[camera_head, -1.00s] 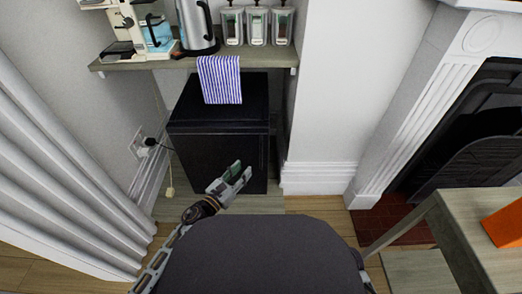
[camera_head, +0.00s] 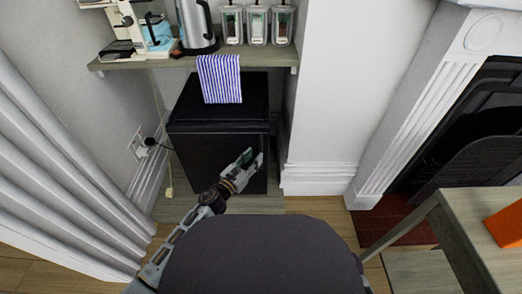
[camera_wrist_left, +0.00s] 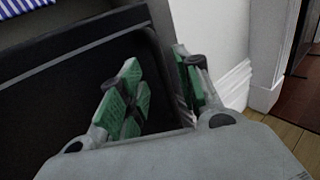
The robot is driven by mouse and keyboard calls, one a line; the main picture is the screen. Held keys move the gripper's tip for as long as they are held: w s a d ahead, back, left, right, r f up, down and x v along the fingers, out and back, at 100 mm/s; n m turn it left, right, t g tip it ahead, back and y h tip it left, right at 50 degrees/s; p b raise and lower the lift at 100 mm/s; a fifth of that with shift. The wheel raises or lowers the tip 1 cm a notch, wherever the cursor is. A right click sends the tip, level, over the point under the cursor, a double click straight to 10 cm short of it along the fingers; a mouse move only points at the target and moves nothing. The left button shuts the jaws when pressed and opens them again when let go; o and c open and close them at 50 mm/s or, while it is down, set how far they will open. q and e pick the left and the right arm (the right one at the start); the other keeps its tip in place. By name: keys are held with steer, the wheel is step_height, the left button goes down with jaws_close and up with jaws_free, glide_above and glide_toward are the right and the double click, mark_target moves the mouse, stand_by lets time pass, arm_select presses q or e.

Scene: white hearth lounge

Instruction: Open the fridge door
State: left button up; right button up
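The black fridge (camera_head: 218,135) stands on the floor under the shelf, and its door looks shut. It also fills much of the left wrist view (camera_wrist_left: 60,105). My left gripper (camera_head: 251,160) is in front of the fridge near the right side of its door. In the left wrist view my left gripper (camera_wrist_left: 160,80) has its green-padded fingers spread apart with nothing between them. The fingers straddle the fridge's right edge in that view; I cannot tell whether they touch it. My right gripper is out of view.
A shelf (camera_head: 120,63) above the fridge holds a kettle (camera_head: 196,25), several jars and a hanging striped towel (camera_head: 220,80). A white curtain (camera_head: 60,170) is at the left. A wall pillar (camera_head: 325,90) stands right of the fridge, and a table (camera_head: 465,240) is at the lower right.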

arm_select(q)
steer(key=shift+b+x, duration=0.45)
steer(key=shift+x, duration=2.5)
jaws_close()
